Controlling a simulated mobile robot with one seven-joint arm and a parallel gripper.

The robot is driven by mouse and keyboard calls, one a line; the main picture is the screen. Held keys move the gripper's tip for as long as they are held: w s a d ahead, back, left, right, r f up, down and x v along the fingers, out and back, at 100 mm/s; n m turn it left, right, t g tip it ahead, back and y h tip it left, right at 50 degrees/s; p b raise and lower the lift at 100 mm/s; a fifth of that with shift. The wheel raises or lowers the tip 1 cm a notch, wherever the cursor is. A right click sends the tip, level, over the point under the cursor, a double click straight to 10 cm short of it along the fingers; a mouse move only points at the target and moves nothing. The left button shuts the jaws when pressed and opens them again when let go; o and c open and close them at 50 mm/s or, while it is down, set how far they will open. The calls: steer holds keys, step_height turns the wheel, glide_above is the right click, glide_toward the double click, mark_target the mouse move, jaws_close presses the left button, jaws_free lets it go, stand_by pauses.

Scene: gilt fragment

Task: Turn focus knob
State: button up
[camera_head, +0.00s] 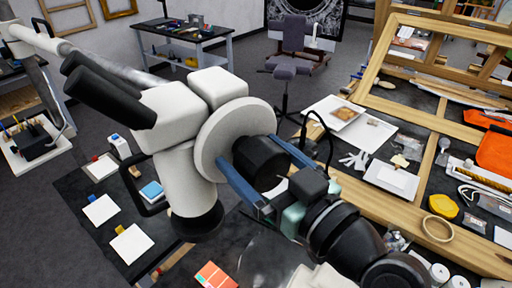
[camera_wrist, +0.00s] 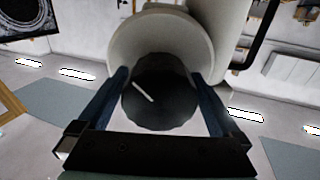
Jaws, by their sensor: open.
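The focus knob (camera_head: 262,163) is a dark ribbed cylinder on a round white disc (camera_head: 228,118) at the side of a white microscope (camera_head: 186,182). In the wrist view the knob (camera_wrist: 160,92) is near the middle, with a short white pointer line slanting from upper left to lower right. My gripper (camera_head: 248,150) is open, its two blue fingers on either side of the knob. In the wrist view the gripper's fingertips (camera_wrist: 160,75) reach close to the disc, and each finger is very near the knob's edge; I cannot tell whether they touch it.
The microscope's black eyepieces (camera_head: 105,92) point left. Its arm (camera_head: 85,58) runs to the upper left. A dark table (camera_head: 75,190) with white cards is at lower left. A wooden frame (camera_head: 440,120) and a cluttered workbench (camera_head: 370,195) fill the right side.

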steer(key=c, duration=1.2)
steer(key=shift+o, duration=0.2)
steer(key=shift+m+p, duration=0.55)
steer(key=shift+m, duration=2.25)
steer(key=o, duration=1.2)
steer(key=shift+c, duration=0.2)
